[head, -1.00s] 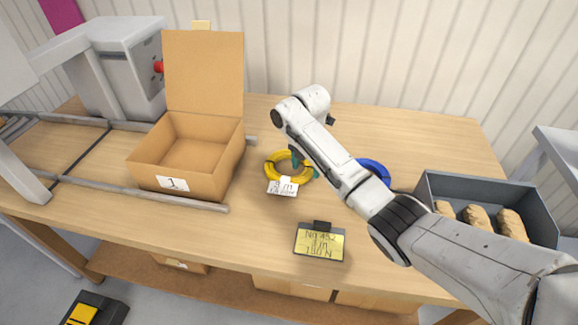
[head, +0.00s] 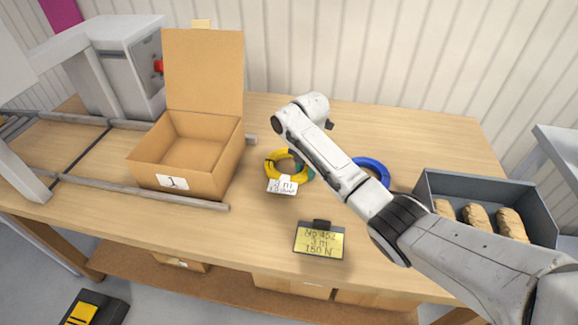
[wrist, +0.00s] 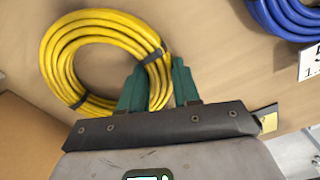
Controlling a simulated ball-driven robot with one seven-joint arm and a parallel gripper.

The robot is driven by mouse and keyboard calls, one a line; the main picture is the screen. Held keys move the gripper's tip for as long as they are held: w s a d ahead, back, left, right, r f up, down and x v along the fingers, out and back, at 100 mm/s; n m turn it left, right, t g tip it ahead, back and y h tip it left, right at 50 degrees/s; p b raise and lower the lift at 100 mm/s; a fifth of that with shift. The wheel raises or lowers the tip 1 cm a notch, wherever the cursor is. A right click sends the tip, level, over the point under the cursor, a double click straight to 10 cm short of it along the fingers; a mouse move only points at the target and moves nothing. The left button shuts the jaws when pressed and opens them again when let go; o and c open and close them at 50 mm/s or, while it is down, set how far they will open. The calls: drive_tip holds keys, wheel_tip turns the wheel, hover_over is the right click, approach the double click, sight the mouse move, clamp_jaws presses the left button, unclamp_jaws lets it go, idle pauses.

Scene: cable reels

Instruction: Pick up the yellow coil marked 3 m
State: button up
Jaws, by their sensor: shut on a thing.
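The yellow coil (head: 272,166) lies on the table right of the open carton, with a white tag (head: 283,186) at its front; the tag's writing is hard to read. In the wrist view the coil (wrist: 56,62) is a ring with dark ties. My gripper (wrist: 157,84) has its green fingers on either side of the coil's right-hand band and is shut on it. In the head view my gripper (head: 299,168) is partly hidden by my arm at the coil's right side. The coil appears to rest on the table.
An open carton (head: 178,182) marked 1 stands left. A blue coil (head: 375,168) lies right, partly behind my arm. A grey bin (head: 490,185) holds brown lumps. A yellow sign (head: 319,241) stands in front. A rail (head: 140,192) runs by the carton.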

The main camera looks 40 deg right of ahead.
clamp_jaws()
drive_tip(key=shift+r, duration=0.1)
drive_tip(key=shift+w+r, duration=0.1)
drive_tip(key=shift+r, duration=0.35)
wheel_tip(320, 180, up, 2)
drive_tip(key=shift+r+b, duration=0.15)
drive_tip(key=shift+b, duration=0.3)
drive_tip(key=s+a+r+p, duration=0.7)
drive_tip(key=a+r+p, duration=0.2)
drive_tip(key=a+p, duration=0.1)
drive_tip(key=shift+s+a+r, duration=0.35)
drive_tip(key=shift+a, duration=0.5)
